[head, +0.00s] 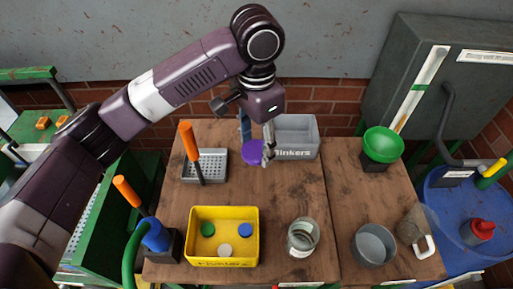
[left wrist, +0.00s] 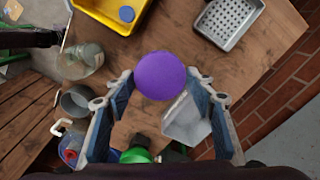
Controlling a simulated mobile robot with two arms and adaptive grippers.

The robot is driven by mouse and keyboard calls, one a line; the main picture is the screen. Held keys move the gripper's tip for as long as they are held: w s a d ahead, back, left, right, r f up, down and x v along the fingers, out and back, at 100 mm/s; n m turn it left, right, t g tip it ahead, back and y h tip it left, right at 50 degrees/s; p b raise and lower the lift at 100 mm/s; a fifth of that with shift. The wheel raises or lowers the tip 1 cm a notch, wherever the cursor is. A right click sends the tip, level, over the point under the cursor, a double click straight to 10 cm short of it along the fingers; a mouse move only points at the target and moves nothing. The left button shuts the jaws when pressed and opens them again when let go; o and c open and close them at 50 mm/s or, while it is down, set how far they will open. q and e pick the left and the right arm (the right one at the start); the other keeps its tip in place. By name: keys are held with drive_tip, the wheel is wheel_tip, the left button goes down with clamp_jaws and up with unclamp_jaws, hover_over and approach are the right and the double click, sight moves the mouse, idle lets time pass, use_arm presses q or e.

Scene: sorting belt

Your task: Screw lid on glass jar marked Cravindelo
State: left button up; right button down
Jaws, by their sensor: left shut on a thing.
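A purple round lid (head: 251,152) is held in the air above the wooden table by my left gripper (head: 262,146), which is shut on it. In the left wrist view the purple lid (left wrist: 160,76) shows between the two fingers, its flat face towards the camera. A clear glass jar (head: 302,238) stands upright and open on the table at the front, below and right of the gripper. The jar (left wrist: 84,60) also shows at the left of the left wrist view. Its marking cannot be read. My right gripper is not in view.
A yellow bin (head: 224,261) with green, white and blue discs stands left of the jar. A perforated metal tray (head: 214,174) and grey bin (head: 300,127) are at the back.

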use_arm(q)
drive_tip(key=s+a+f+n, duration=0.1)
drive_tip(key=s+a+n, duration=0.4)
drive_tip(key=a, duration=0.4)
drive_tip(key=s+a+f+n, duration=0.1)
drive_tip(key=s+a+n, duration=0.4)
drive_tip(key=a, duration=0.5)
drive_tip(key=shift+s+n, duration=0.25)
drive_tip(key=shift+n, duration=0.25)
